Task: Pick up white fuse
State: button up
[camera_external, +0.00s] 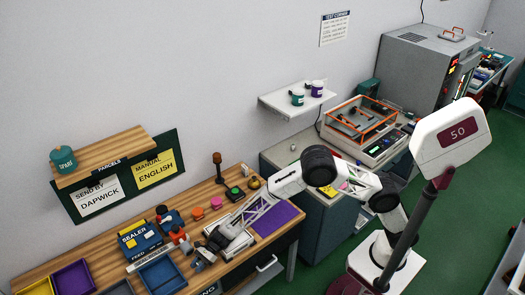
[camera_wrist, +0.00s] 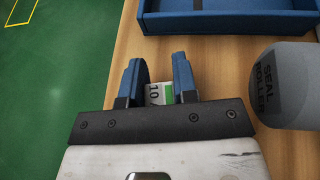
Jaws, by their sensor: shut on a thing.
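My gripper (camera_wrist: 157,66) points down over the wooden bench, with its two blue fingers shut on a small white piece, which I take to be the white fuse (camera_wrist: 156,94). The fuse shows a "10" mark and a green band between the fingers. Its lower part is hidden by the gripper body. In the external view my gripper (camera_external: 200,262) is low at the front of the bench, just right of the blue tray (camera_external: 162,277). The fuse cannot be made out there.
A grey seal roller (camera_wrist: 285,85) stands close right of my gripper. The blue tray's wall (camera_wrist: 228,22) lies ahead of the fingers. The bench edge and green floor (camera_wrist: 50,90) are to the left. A blue sealer (camera_external: 138,240) and yellow and purple trays stand farther left on the bench.

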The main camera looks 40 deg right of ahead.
jog(key=shift+r, duration=0.15)
jog(key=shift+r, duration=0.9)
jog(key=shift+s+d+r, duration=0.15)
jog(key=shift+d+r, duration=0.05)
jog(key=shift+r, duration=0.6)
jog(key=s+d+r, duration=0.1)
jog(key=s+d, duration=0.7)
jog(key=d, duration=0.5)
jog(key=shift+s+r, duration=0.15)
jog(key=shift+s, duration=0.05)
